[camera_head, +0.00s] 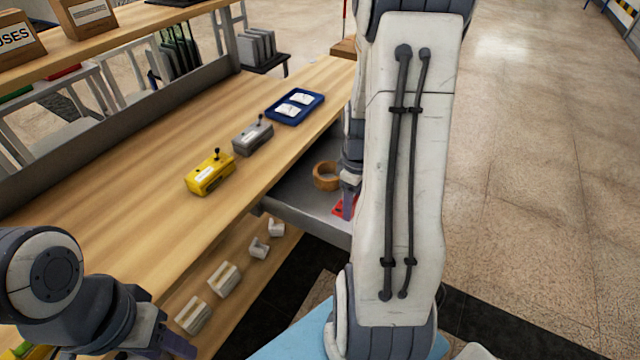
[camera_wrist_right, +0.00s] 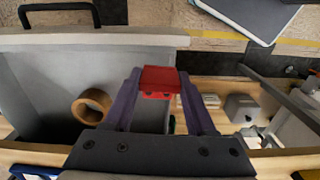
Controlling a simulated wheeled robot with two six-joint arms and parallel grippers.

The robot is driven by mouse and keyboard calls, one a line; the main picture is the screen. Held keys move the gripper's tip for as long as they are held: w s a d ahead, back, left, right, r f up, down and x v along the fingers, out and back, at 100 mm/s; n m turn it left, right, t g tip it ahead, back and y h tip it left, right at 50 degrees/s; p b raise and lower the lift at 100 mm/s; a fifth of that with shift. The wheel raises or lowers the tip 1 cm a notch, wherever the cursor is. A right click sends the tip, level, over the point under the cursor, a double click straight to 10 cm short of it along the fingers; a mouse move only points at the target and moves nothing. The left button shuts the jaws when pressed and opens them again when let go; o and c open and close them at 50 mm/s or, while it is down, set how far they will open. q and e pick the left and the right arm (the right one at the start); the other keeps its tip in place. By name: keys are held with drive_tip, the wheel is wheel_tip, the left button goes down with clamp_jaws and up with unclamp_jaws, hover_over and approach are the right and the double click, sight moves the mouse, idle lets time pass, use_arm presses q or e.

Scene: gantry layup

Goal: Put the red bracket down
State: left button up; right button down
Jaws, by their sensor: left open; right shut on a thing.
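The red bracket (camera_head: 338,209) shows only in part in the head view, low behind my right arm. In the right wrist view the red bracket (camera_wrist_right: 160,80) sits between the fingertips of my right gripper (camera_wrist_right: 160,88), which is shut on it. The bracket appears over the right part of an open grey drawer (camera_head: 308,205); I cannot tell whether it touches the drawer floor. My right gripper (camera_head: 349,192) is mostly hidden by my arm in the head view. My left gripper (camera_head: 165,345) is open at the lower left, cut off by the frame edge.
A brown ring (camera_head: 326,176) lies in the drawer, left of the bracket in the wrist view. A yellow box (camera_head: 209,174), a grey box (camera_head: 253,138) and a blue tray (camera_head: 295,106) stand on the wooden bench (camera_head: 130,190). Several pale blocks sit on a lower shelf.

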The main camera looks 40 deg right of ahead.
drive_tip(key=shift+n, duration=0.3)
drive_tip(key=w+f, duration=0.2)
drive_tip(key=w, duration=0.1)
drive_tip(key=w+d+f, duration=0.1)
drive_tip(key=w+f, duration=0.2)
drive_tip(key=w+d+f, duration=0.1)
drive_tip(key=w+f, duration=0.1)
drive_tip(key=w, duration=0.1)
drive_tip(key=shift+w+f, duration=0.15)
drive_tip(key=shift+f+b, duration=0.3)
drive_tip(key=shift+f, duration=1.65)
drive_tip(key=shift+f, duration=0.1)
drive_tip(key=shift+c, duration=1.1)
unclamp_jaws()
drive_tip(key=shift+f, duration=0.1)
